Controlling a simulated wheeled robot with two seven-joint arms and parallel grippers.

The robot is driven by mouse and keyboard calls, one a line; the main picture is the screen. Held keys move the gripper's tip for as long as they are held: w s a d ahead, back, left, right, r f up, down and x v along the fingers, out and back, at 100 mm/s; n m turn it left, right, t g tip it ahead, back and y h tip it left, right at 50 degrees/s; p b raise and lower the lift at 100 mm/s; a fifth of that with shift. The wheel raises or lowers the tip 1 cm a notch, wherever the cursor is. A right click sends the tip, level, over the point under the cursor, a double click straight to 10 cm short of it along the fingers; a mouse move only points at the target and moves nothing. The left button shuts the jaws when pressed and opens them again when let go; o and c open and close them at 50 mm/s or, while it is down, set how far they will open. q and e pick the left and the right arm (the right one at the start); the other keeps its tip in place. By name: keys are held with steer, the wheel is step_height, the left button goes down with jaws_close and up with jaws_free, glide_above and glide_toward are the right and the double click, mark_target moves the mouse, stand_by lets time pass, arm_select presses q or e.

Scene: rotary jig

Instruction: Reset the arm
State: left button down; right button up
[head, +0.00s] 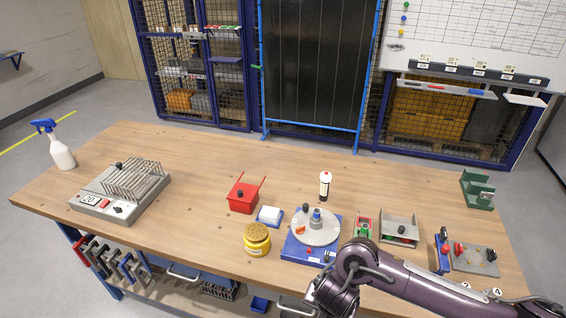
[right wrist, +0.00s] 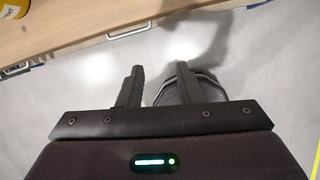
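The rotary jig is a grey round disc (head: 316,226) on a blue base (head: 296,248), near the front of the workbench in the head view. A blue-topped post and an orange piece sit on the disc. My right arm passes in front of the base's lower right corner, and its hand runs out at the bottom edge. In the right wrist view my right gripper (right wrist: 159,68) has its two fingers apart with nothing between them. It hangs over grey floor in front of the bench, clear of the jig. My left gripper is not in view.
On the wooden bench (head: 190,240) a yellow jar (head: 257,236), a white block on a blue holder (head: 270,215) and a red box (head: 242,199) stand left of the jig. A bottle (head: 325,185) stands behind it. Small fixtures (head: 398,230) stand to its right.

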steer(key=a+f+m+g+y+b, duration=0.1)
steer(key=a+f+m+y+b, duration=0.15)
steer(key=f+m, duration=0.4)
steer(key=a+f+m+g+y+b, duration=0.1)
steer(key=a+f+m+y, duration=0.15)
steer(key=f, duration=0.65)
steer(key=s+d+f+m+b, duration=0.2)
steer(key=f+m, duration=0.3)
steer(key=f, duration=0.3)
steer(key=s+d+f+m+b, duration=0.1)
steer(key=s+d+f+m, duration=0.1)
steer(key=f+m, duration=0.5)
steer(key=s+d+f+m+h+b, duration=0.1)
steer(key=s+d+f, duration=0.3)
steer(key=s, duration=0.5)
steer(key=s+d+f+m+h+b, duration=0.1)
steer(key=s+d+f+m, duration=0.3)
steer(key=s+f, duration=0.4)
steer(key=s+d+f+m+h+b, duration=0.1)
steer(key=s+d+f, duration=0.4)
steer(key=s, duration=0.6)
step_height(320, 180, down, 2)
steer(key=shift+s+d+m+g+h, duration=0.25)
steer(key=shift+s+m+g+h, duration=0.1)
steer(key=shift+m+h, duration=0.35)
